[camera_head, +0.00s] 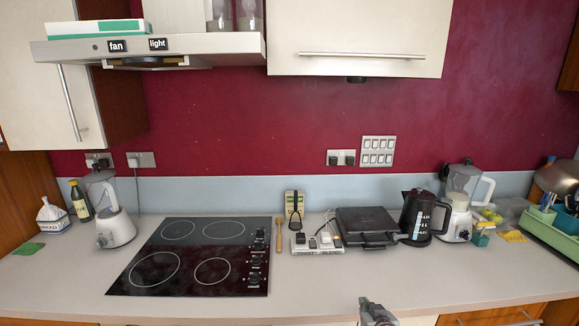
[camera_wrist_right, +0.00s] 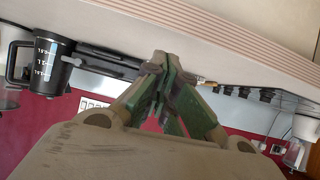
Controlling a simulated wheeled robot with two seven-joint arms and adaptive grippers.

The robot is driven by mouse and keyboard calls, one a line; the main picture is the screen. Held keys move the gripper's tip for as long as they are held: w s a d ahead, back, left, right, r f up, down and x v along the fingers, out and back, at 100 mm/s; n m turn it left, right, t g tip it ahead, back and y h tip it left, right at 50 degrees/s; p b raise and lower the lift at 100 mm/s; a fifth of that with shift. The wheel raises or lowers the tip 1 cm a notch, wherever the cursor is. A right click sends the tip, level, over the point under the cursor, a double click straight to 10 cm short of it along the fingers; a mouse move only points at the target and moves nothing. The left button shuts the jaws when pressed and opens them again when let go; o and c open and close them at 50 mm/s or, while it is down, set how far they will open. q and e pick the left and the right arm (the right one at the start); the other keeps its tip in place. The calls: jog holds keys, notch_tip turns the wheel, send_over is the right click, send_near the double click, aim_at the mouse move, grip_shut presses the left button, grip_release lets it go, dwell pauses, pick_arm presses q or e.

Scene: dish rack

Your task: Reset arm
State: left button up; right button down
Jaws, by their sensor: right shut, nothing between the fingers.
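My right gripper (camera_head: 376,312) shows at the bottom edge of the head view, right of centre, in front of the counter. In the right wrist view its fingers (camera_wrist_right: 165,75) meet at the tips, with nothing between them. The wrist picture is upside down, with the worktop along its top. The gripper is apart from every object on the counter. My left gripper is not in the head view.
The counter (camera_head: 330,285) is bare along its front. A black hob (camera_head: 195,255) lies left of centre. A black grill (camera_head: 367,228), a kettle (camera_head: 418,218) and a blender (camera_head: 460,205) stand right of it. A green dish rack (camera_head: 550,220) is at far right.

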jog(key=s+f+n+g, duration=0.1)
jog(key=s+f+g, duration=0.25)
jog(key=s, duration=0.95)
jog(key=s+f+n+g, duration=0.15)
jog(key=s+g, duration=0.35)
jog(key=s, duration=0.7)
jog(key=s+f+g, duration=0.1)
jog(key=s+f, duration=0.2)
jog(key=f, duration=3.1)
jog(key=s+d+f, duration=0.2)
jog(key=s+f, duration=0.7)
jog(key=s, duration=0.2)
jog(key=s+d+f+g, duration=0.1)
jog(key=s+d+f, duration=0.1)
jog(key=s+f, duration=0.8)
jog(key=shift+s+f, duration=0.2)
jog(key=shift+s, duration=0.25)
jog(key=shift+s+m+g, duration=0.1)
jog(key=shift+m+g, duration=0.15)
